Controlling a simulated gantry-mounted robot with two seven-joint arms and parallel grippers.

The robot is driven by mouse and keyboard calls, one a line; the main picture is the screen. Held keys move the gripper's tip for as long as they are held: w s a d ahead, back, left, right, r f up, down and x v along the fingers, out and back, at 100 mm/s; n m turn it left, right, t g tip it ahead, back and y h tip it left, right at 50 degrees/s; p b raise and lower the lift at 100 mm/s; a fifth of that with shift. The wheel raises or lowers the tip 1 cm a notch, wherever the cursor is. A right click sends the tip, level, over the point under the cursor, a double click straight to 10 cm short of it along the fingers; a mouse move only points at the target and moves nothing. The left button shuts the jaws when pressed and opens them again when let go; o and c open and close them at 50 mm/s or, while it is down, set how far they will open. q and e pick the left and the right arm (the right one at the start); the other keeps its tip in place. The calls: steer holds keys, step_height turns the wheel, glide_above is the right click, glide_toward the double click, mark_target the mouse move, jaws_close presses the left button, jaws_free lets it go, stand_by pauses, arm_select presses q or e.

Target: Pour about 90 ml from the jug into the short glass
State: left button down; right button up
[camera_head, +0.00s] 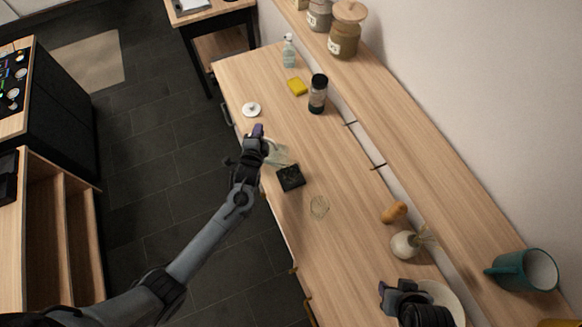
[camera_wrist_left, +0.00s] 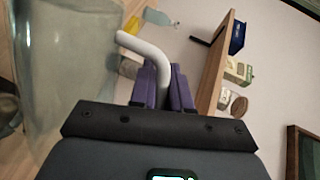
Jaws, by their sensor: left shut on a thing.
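My left gripper (camera_head: 258,138) is shut on the handle of a clear jug (camera_head: 279,154) near the counter's left edge. In the left wrist view the jug (camera_wrist_left: 65,70) fills the left side, and its pale curved handle (camera_wrist_left: 143,48) runs between the purple fingers (camera_wrist_left: 162,88). I cannot tell the liquid level or whether the jug touches the counter. A short clear glass (camera_head: 319,207) stands on the counter, nearer the camera than the jug and apart from it. My right gripper (camera_head: 396,292) is at the bottom right by a plate; its fingers are unclear.
A black square pad (camera_head: 290,178) lies between jug and glass. A white lid (camera_head: 251,109), dark bottle (camera_head: 317,94), yellow sponge (camera_head: 297,87) and soap bottle (camera_head: 289,52) are farther back. A white vase (camera_head: 405,245), brown object (camera_head: 394,213) and white plate (camera_head: 447,300) are nearer.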

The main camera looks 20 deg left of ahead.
arm_select(q)
steer(key=a+f, duration=0.1)
steer(key=a+f+n+h+b, duration=0.1)
steer(key=a+f+n, duration=0.1)
steer(key=a, duration=0.1)
steer(key=shift+w+f+g, duration=0.25)
steer(key=shift+f+g, duration=0.1)
steer(key=shift+g, duration=0.05)
steer(key=shift+f+n+h, duration=0.3)
steer(key=shift+n+h, duration=0.1)
steer(key=shift+w+a+f+b, duration=0.1)
steer(key=shift+a+f+b, duration=0.15)
steer(key=shift+f+b, duration=0.2)
steer(key=shift+a+n, duration=0.1)
steer(key=shift+n, duration=0.2)
steer(key=shift+h, duration=0.3)
steer(key=shift+a+n+p, duration=0.1)
steer(key=shift+n+p, duration=0.2)
